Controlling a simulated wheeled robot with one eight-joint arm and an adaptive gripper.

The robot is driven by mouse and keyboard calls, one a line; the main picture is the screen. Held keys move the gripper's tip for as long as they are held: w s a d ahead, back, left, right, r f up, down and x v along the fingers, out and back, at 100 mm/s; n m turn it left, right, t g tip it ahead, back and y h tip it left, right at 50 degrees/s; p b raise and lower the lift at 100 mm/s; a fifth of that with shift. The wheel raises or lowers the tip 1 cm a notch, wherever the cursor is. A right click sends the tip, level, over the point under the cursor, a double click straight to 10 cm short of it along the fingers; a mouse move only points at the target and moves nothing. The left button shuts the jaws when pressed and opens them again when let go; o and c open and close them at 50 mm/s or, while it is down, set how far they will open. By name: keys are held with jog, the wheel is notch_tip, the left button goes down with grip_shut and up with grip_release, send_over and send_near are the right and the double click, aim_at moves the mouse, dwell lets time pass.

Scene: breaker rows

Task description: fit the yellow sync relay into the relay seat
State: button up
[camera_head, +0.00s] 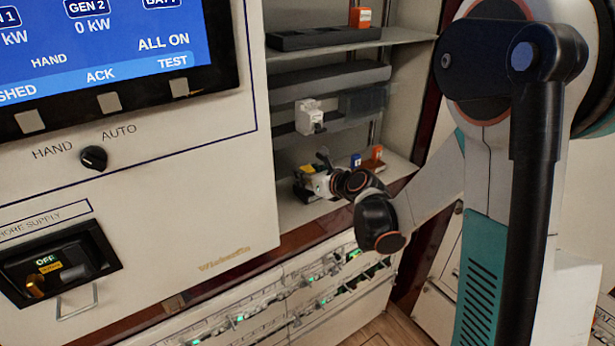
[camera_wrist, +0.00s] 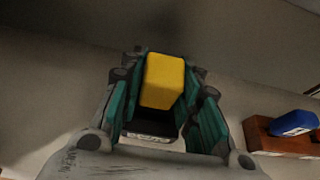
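The yellow sync relay (camera_wrist: 163,82) is a yellow block between the fingers of my gripper (camera_wrist: 164,88) in the wrist view. The teal finger pads lie close against both its sides, with no clear gap. A dark part with a pale label shows just below the yellow block. In the head view the yellow relay (camera_head: 304,169) is small and partly hidden at my gripper (camera_head: 312,182), low in the open cabinet bay. A dark piece lies beside it there. I cannot pick out the relay seat for certain.
A blue block (camera_wrist: 294,123) sits on an orange-brown base at right in the wrist view. A white module (camera_head: 309,117) is on the middle level. A black slotted tray (camera_head: 310,38) and an orange block (camera_head: 360,17) are on the upper shelf. The control panel flanks the bay at left.

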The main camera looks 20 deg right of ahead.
jog(key=shift+o, duration=1.3)
jog(key=shift+w+d+f, duration=0.1)
jog(key=shift+w+f, duration=0.05)
jog(key=shift+d, duration=0.2)
jog(key=shift+a, duration=0.15)
